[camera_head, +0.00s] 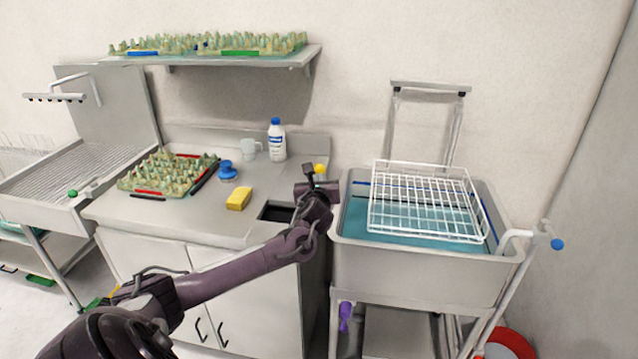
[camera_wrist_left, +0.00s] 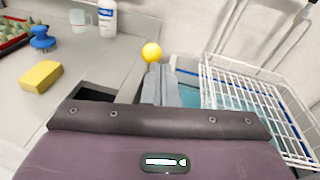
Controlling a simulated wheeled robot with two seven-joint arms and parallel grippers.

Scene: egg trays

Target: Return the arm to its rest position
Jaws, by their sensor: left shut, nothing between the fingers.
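My left arm reaches in from the lower left in the head view. Its gripper (camera_head: 318,177) is above the right end of the counter, close to the left rim of the sink cart. In the left wrist view the fingers (camera_wrist_left: 158,82) are shut together with nothing between them. A yellow ball-like thing (camera_wrist_left: 152,52) shows just beyond the fingertips; it also shows in the head view (camera_head: 320,169). I cannot tell whether the fingers touch it. My right gripper is not in view.
An egg tray (camera_head: 148,191), blue brush (camera_head: 228,171), yellow sponge (camera_head: 238,199), mug (camera_head: 249,149) and white bottle (camera_head: 277,141) stand on the counter. A wire rack (camera_head: 430,235) lies over the water-filled basin (camera_head: 415,270). A shelf (camera_head: 215,60) holds more trays.

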